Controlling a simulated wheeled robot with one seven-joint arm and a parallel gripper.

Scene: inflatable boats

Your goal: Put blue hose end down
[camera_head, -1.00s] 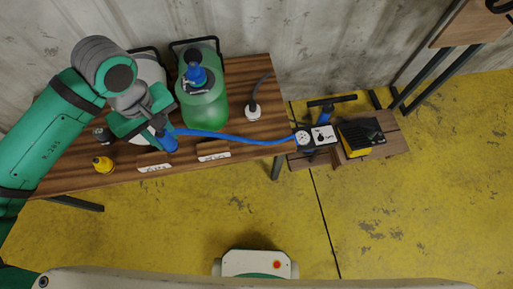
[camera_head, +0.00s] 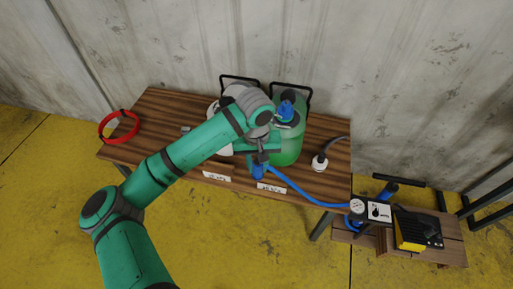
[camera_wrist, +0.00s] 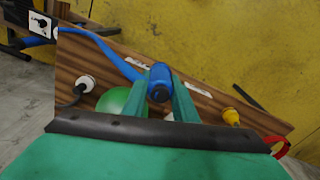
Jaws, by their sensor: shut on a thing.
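The blue hose end (camera_head: 257,172) is a thick blue cylinder, held above the front part of the wooden table. My gripper (camera_head: 260,160) is shut on it. The wrist view shows both fingers of my gripper (camera_wrist: 160,100) on either side of the blue hose end (camera_wrist: 160,78). The blue hose (camera_head: 300,193) runs right from it to the gauge box (camera_head: 370,208), and a loop hangs near the box. I cannot tell how far the hose end is above the table.
The wooden table (camera_head: 160,115) bears a green canister (camera_head: 290,148), a whitish one partly hidden by my arm, a white fitting (camera_head: 319,163) and a red ring (camera_head: 118,127). Label holders (camera_head: 271,188) line the front edge. A yellow fitting (camera_wrist: 230,117) shows in the wrist view. A yellow-black pump (camera_head: 418,230) stands right.

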